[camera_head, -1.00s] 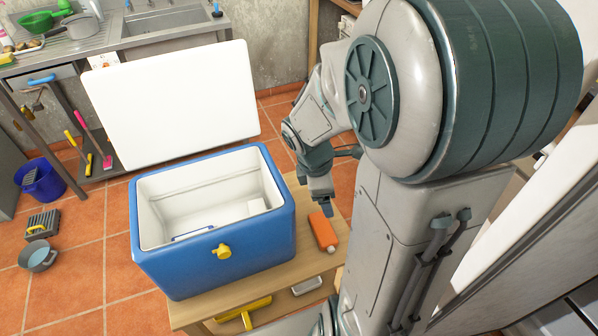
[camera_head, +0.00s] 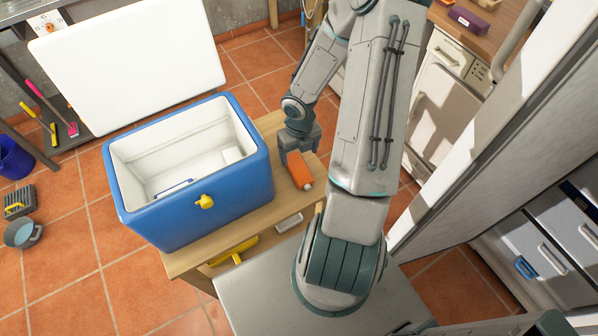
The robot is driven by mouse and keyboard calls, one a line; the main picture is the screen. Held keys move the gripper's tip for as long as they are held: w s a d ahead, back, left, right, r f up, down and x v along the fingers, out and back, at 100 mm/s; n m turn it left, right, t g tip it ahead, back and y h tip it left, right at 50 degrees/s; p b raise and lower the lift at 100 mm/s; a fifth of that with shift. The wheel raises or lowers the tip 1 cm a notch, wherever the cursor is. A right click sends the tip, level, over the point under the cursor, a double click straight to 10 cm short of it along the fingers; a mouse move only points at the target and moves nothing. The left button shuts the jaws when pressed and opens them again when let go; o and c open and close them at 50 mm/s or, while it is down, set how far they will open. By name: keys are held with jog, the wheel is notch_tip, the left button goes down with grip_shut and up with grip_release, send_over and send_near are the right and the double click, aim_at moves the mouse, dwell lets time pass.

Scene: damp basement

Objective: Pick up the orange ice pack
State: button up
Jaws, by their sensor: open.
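The orange ice pack (camera_head: 299,171) lies on the right part of the wooden table (camera_head: 268,213), beside the blue cooler. It is a flat orange block with a pale cap at its near end. My gripper (camera_head: 299,159) is open at the far end of the ice pack, pointing down with its fingers close to it. I cannot tell whether the fingers touch the pack or how much of it lies between them.
The blue cooler (camera_head: 205,190) stands open on the table just left of the ice pack, its white lid (camera_head: 125,60) raised behind. A yellow-handled thing (camera_head: 234,252) lies on the shelf below. A pale cabinet (camera_head: 440,110) stands to the right.

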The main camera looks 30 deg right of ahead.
aim_at(299, 169)
notch_tip(299, 169, down, 6)
jog(key=shift+f+b, duration=0.15)
jog(key=shift+b, duration=0.95)
jog(key=f+b, duration=0.1)
jog(key=f, duration=0.1)
jog(key=w+f, duration=0.1)
jog(key=f, duration=0.2)
jog(key=shift+d+b, duration=0.2)
jog(key=shift+b, duration=0.2)
jog(key=c, duration=1.2)
